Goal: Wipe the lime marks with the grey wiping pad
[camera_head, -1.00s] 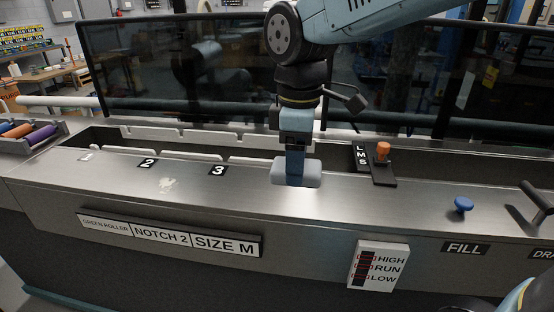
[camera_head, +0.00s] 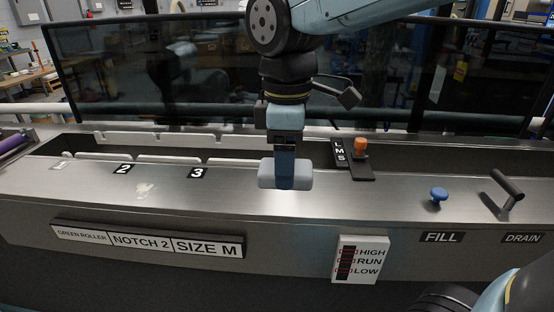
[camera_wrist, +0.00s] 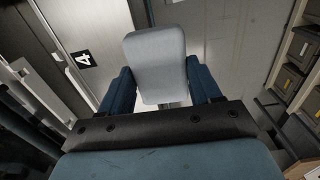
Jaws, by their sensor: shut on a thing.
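My gripper (camera_head: 284,172) is shut on the grey wiping pad (camera_head: 267,174), a light-grey rounded block, over the metal top of the machine. In the wrist view the pad (camera_wrist: 155,58) sits between the two blue fingers of my gripper (camera_wrist: 160,84). I cannot tell whether the pad touches the metal. A pale, blotchy lime mark (camera_head: 145,190) lies on the metal top, left of the pad and below labels 2 and 3. The pad is well apart from it.
An orange knob (camera_head: 360,147) on a black L-M-S plate stands right of the pad. A blue FILL knob (camera_head: 439,194) and a dark DRAIN handle (camera_head: 508,190) are farther right. A notched trough (camera_head: 140,148) runs behind. The metal between mark and pad looks clear.

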